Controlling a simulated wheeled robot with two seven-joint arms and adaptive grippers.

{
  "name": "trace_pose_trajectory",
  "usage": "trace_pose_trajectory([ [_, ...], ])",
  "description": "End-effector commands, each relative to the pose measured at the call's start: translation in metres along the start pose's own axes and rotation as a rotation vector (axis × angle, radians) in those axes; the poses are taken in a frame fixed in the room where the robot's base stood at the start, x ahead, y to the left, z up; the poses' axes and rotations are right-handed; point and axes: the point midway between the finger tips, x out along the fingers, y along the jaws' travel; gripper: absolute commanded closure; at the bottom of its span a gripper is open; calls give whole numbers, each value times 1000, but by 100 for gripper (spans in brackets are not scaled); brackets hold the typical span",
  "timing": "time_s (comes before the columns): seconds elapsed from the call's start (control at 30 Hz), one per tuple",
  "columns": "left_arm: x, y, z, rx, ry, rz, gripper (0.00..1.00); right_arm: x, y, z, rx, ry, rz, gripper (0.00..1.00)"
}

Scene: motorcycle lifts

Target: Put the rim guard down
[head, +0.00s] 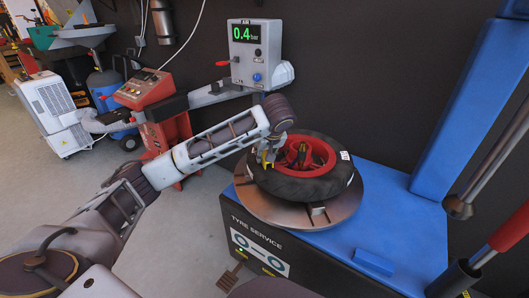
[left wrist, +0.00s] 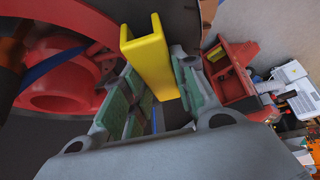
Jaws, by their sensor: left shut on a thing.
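The rim guard is a yellow U-shaped channel (left wrist: 150,62). It sits between the fingertips of my left gripper (left wrist: 158,92), which is shut on it. In the head view my left gripper (head: 270,143) is at the left side of the tyre, with a bit of yellow showing at its tips. The black tyre (head: 318,189) with its red rim (head: 322,153) lies flat on the round turntable (head: 270,211). I cannot tell whether the guard touches the rim or tyre. My right gripper is out of view.
The blue tyre machine (head: 400,235) has a tall blue column (head: 465,110) and a metal rod (head: 465,200) at the right. A red-topped cabinet (head: 150,92) and a gauge box reading 0.4 bar (head: 254,65) stand behind. Open floor lies left of the machine.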

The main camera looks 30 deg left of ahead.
Motion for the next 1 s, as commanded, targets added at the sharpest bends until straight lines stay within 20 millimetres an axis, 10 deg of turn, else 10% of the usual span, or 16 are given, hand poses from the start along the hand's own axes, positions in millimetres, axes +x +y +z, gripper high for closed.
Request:
trace_pose_trajectory([
  [0.2, 2, 0, 2, 1, -1, 0, 88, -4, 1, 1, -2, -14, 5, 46],
  [0.23, 3, 0, 2, 1, -1, 0, 68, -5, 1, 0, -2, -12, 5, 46],
  [0.37, 3, 0, 2, 1, -2, -2, 51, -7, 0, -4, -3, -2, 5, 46],
  [1.0, -3, 0, 0, 1, -2, -1, 50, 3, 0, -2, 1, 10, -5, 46],
])
